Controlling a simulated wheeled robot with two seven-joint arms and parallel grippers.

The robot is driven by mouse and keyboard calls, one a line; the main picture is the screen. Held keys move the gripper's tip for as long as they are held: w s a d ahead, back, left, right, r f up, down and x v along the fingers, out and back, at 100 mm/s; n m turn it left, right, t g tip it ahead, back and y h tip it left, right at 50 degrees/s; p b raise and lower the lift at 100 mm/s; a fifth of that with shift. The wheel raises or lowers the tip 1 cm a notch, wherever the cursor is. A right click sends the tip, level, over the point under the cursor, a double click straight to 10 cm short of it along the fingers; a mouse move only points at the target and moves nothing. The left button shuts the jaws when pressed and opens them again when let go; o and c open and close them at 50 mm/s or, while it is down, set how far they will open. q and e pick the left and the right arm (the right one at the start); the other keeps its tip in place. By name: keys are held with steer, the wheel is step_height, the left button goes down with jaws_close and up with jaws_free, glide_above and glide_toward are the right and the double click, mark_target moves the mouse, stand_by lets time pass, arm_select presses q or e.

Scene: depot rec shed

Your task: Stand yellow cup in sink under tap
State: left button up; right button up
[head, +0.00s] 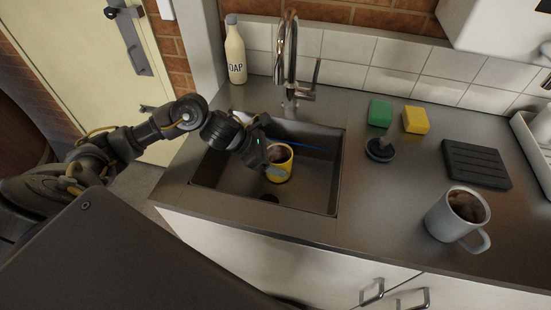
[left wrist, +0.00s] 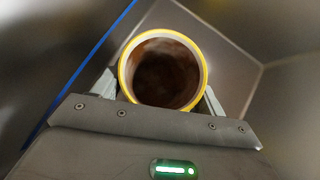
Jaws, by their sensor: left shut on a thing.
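The yellow cup (head: 279,163) is inside the sink basin (head: 225,176), with brown inside it. In the left wrist view the cup (left wrist: 122,75) shows its round yellow rim and brown interior between my fingers. My left gripper (head: 268,162) is shut on the cup from its left side; it also shows in the left wrist view (left wrist: 160,95). The cup looks upright. I cannot tell whether its base touches the sink floor. The tap (head: 288,55) rises behind the basin, its spout above and behind the cup. My right gripper is not in view.
A soap bottle (head: 235,50) stands behind the sink's left corner. Right of the sink are a green sponge (head: 380,112), a yellow sponge (head: 415,120), a dark plug-like item (head: 379,150), a black ribbed mat (head: 475,164) and a white mug (head: 450,216). A blue strip (head: 308,147) lies along the basin's back.

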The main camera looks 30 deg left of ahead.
arm_select(q)
steer(key=shift+f, duration=0.1)
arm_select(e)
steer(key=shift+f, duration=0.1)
arm_select(q)
steer(key=shift+f, duration=0.1)
steer(key=o, duration=1.3)
steer(key=shift+o, duration=0.2)
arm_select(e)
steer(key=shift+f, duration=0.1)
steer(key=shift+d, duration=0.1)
arm_select(q)
steer(key=shift+r, duration=0.3)
steer(key=b+v, duration=0.1)
steer(key=v, duration=1)
steer(key=shift+s+a+r, duration=0.2)
steer(key=shift+s, duration=0.05)
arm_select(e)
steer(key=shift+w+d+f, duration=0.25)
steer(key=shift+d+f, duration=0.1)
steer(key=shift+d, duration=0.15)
